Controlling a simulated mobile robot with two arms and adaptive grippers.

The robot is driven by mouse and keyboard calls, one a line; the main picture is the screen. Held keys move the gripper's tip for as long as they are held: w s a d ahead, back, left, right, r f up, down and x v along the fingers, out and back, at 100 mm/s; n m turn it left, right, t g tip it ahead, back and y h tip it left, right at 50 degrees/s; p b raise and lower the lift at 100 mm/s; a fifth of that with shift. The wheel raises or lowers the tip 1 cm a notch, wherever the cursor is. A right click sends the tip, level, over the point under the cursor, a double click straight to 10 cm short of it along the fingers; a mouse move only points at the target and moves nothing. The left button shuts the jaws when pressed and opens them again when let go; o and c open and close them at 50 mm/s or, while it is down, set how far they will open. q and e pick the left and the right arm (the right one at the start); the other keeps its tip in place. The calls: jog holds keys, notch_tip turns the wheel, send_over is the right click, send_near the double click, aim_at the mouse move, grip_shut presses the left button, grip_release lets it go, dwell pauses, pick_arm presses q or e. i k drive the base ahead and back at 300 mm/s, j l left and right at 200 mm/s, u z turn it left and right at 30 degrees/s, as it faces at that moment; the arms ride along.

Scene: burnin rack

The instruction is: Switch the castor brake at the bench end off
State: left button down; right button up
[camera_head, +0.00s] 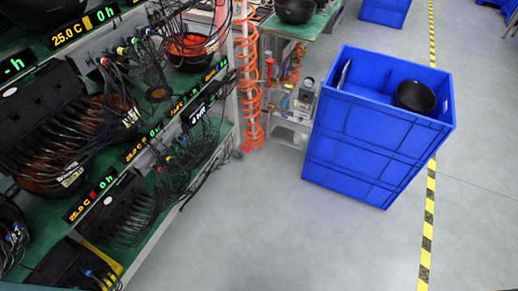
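The rack-like bench (160,215) fills the left side, with green shelves running away from me. At the foot of its far end post, a small dark and reddish part (238,153) sits close to the floor. It may be the castor with its brake, but it is too small to tell, and its brake position cannot be read. Neither of my grippers is in view.
A stack of blue crates (350,155) stands right of the bench end, with a black bowl (415,96) in the top one. Orange coiled hoses (250,85) hang by the post. Black cables (195,150) overhang the shelf edge. Grey floor (270,225) is clear in front.

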aim_at(242, 147)
jog(key=i+j+z, duration=0.15)
jog(key=i+z, duration=0.2)
jog(key=i, duration=0.2)
jog(key=i+j+z, duration=0.35)
jog(key=i, duration=0.15)
